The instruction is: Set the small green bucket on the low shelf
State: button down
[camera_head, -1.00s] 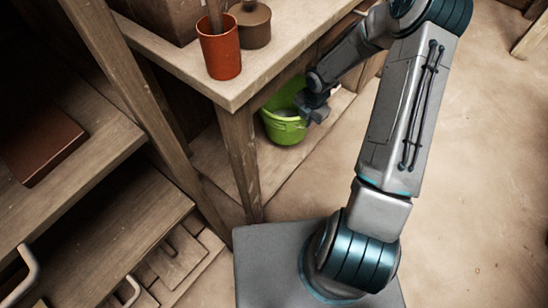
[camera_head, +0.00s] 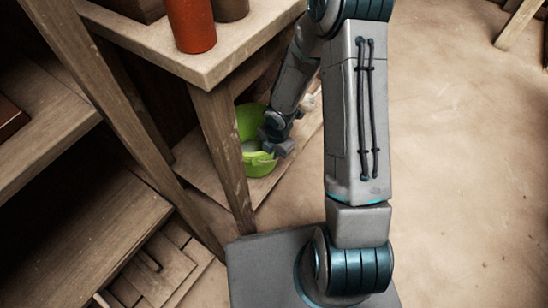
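The green bucket (camera_head: 260,167) is under the wooden table, over the low shelf (camera_head: 196,160). It looks roughly upright, and its base appears at or just above the board; I cannot tell if it touches. My gripper (camera_head: 272,150) is at the bucket's right side, by the rim. The wrist hides part of the bucket, and the fingers are too small and covered to tell whether they are shut on it.
The table top (camera_head: 220,62) overhangs the low shelf, and its front leg (camera_head: 222,150) stands just left of the bucket. A red-orange cup (camera_head: 190,25) and a brown pot (camera_head: 230,8) are on top. Open floor (camera_head: 450,170) lies at right.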

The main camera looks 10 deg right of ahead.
jog(key=shift+f+b, duration=0.4)
jog(key=shift+f, duration=0.8)
jog(key=c, duration=1.7)
grip_release()
jog(key=r+p, duration=0.1)
jog(key=r, duration=0.1)
jog(key=r+p, duration=0.2)
jog(key=r, duration=0.1)
jog(key=r+p, duration=0.1)
jog(key=r, duration=0.1)
jog(key=shift+s+d+r+p, duration=0.25)
jog(key=shift+s+r+p, duration=0.1)
jog(key=shift+r, duration=0.1)
